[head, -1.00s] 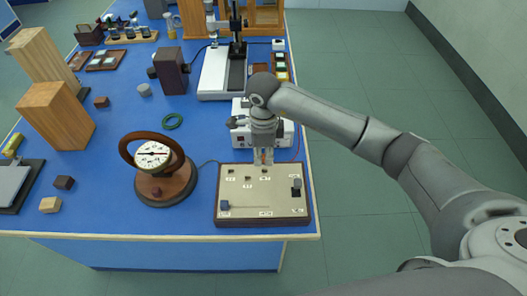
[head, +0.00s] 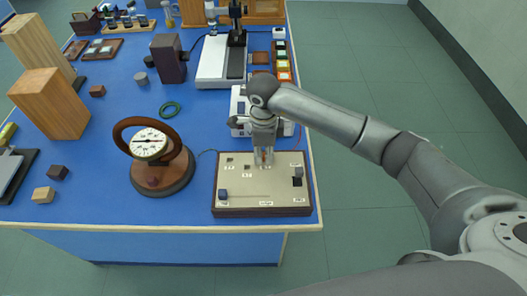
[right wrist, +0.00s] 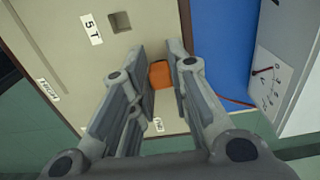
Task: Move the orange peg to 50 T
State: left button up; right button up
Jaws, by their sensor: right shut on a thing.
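My right gripper (head: 264,161) points down over the back part of a beige panel (head: 255,204) in a dark wooden frame. It is shut on the orange peg, a small orange block (right wrist: 161,75) between its fingers in the right wrist view. In the head view only a sliver of orange shows between the fingers. I cannot tell whether the peg's lower end sits in a hole or hangs above the panel. In the right wrist view a square hole (right wrist: 121,22) lies beside a "5 T" label (right wrist: 91,27). The 50 T label is not readable. My left gripper is out of view.
The panel also carries a blue-grey knob (head: 222,194) and a dark switch (head: 297,182). A round dial meter (head: 150,144) with a wooden ring stands to its left. A white meter box (right wrist: 289,75) is close to the gripper.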

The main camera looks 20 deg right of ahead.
jog(key=o, duration=0.9)
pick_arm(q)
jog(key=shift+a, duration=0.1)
pick_arm(e)
notch_tip(320, 180, up, 12)
jog(key=shift+r, duration=0.1)
dwell(0.4)
